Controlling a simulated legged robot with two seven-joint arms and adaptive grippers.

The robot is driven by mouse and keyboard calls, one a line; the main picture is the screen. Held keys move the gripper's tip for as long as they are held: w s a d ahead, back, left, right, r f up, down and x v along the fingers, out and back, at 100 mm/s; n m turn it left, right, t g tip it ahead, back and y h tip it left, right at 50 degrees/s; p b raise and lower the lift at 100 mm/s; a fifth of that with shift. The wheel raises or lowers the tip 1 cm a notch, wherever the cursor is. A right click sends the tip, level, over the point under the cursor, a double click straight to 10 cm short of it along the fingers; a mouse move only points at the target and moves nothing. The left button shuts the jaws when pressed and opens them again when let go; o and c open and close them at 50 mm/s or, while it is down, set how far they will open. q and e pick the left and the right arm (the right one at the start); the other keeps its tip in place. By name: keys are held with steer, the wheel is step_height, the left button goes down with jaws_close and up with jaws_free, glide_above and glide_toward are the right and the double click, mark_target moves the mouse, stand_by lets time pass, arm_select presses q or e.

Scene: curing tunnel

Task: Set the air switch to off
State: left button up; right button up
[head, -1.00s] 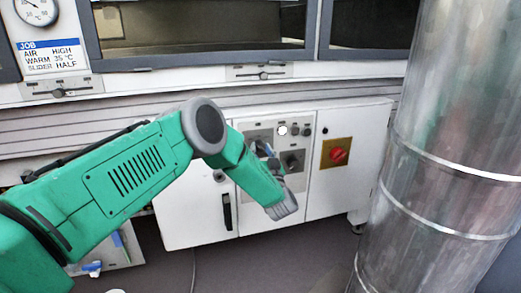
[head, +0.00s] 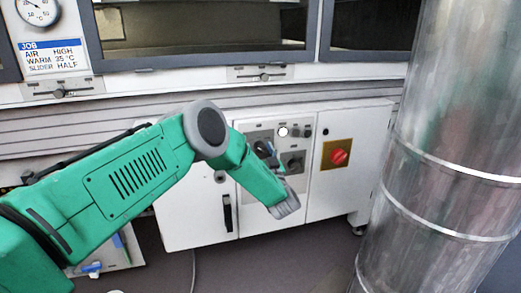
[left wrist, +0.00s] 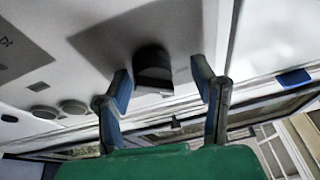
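The control panel (head: 258,136) on the white cabinet carries dark rotary knobs, including one at the right (head: 293,161). Its labels are too small to read, so I cannot tell which knob is the air switch. In the left wrist view a dark knob (left wrist: 153,68) stands out from a grey plate, ahead of and between my fingertips. My left gripper (left wrist: 163,84) is open, with blue pads on either side of that knob and gaps showing. In the head view my left gripper (head: 272,157) is at the panel, mostly hidden by my forearm. My right gripper is not in view.
A red knob on a yellow plate (head: 338,154) is right of the panel. A large metal duct (head: 445,150) stands at the right. The job card (head: 50,57) reads AIR HIGH, WARM 35 °C, SLIDER HALF. Sliders (head: 262,74) line the ledge above.

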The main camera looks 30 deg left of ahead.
arm_select(q)
steer(key=shift+f, duration=0.2)
steer(key=shift+s+d+f, duration=0.2)
steer(key=shift+d, duration=0.3)
steer(key=v, duration=1.1)
steer(key=shift+s, duration=0.2)
steer(key=shift+a+r, duration=0.1)
